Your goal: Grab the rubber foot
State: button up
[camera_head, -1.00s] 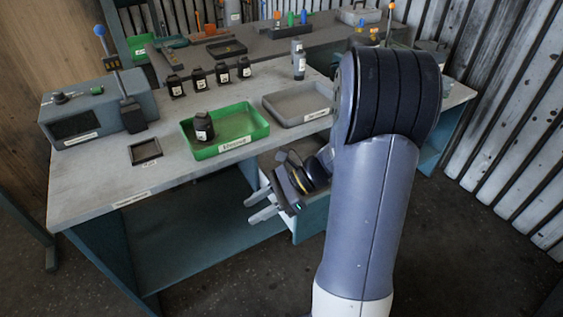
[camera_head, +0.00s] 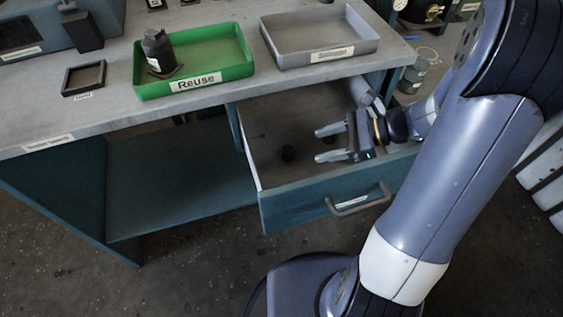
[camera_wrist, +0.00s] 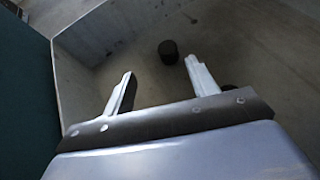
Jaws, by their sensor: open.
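A small black cylinder, seemingly the rubber foot (camera_head: 288,153), stands on the floor of an open drawer (camera_head: 325,204). It also shows in the wrist view (camera_wrist: 168,52), just beyond the fingertips and nearer the right finger. My gripper (camera_head: 319,144) is open and empty at the drawer, to the right of the cylinder, with its fingers pointing left. In the wrist view, my gripper (camera_wrist: 159,68) has nothing between its fingers. A second dark object (camera_wrist: 228,88) is partly hidden beside the right finger; I cannot tell what it is.
The drawer's walls surround the cylinder, with a wall (camera_wrist: 85,45) at the left in the wrist view. Above on the bench are a green Reuse tray (camera_head: 222,85) holding a black bottle-like part (camera_head: 158,52), and a grey tray (camera_head: 322,50). Most of the drawer floor is bare.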

aim_at(292, 150)
jog(key=a+f, duration=0.1)
jog(key=w+a+f, duration=0.1)
jog(key=shift+a+f+b, duration=0.1)
jog(key=shift+a+b, duration=0.2)
jog(key=shift+b+x, duration=0.8)
jog(key=shift+x, duration=2)
jog(key=shift+w, duration=0.15)
jog(key=shift+c, duration=0.6)
jog(key=c, duration=0.9)
jog(key=shift+c, duration=0.2)
jog(key=shift+r, duration=0.3)
